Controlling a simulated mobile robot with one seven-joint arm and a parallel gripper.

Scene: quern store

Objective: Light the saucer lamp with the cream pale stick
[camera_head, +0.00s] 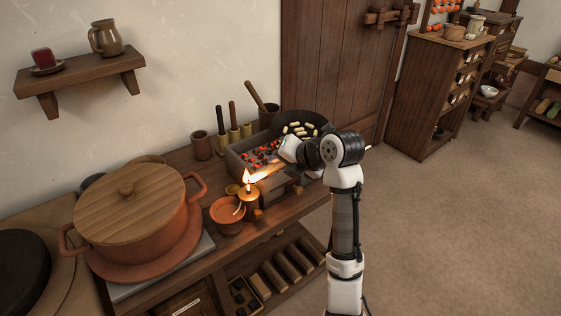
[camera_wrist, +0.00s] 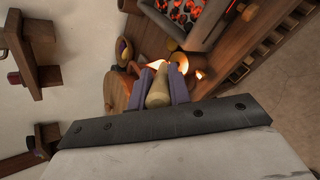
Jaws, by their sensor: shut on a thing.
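My gripper (camera_head: 284,161) is shut on the cream pale stick (camera_wrist: 158,93), between its two purple-grey fingers (camera_wrist: 164,88) in the wrist view. The stick slants down to the left in the head view (camera_head: 269,169), with a bright flame at its far end. A small brass-coloured lamp or holder (camera_head: 249,199) stands just below that flame, with a smaller flame at its top. The orange clay saucer lamp (camera_head: 227,217) sits beside it, front left, with a pale wick-like strip at its rim. I see no separate flame on the saucer.
A brazier with glowing coals (camera_head: 240,160) stands behind the gripper, beside a dark pan (camera_head: 318,122) of pale sticks. A large lidded clay pot (camera_head: 130,225) fills the bench's left. Upright-handled tools (camera_head: 220,120) and a wooden cup (camera_head: 201,146) stand at the back.

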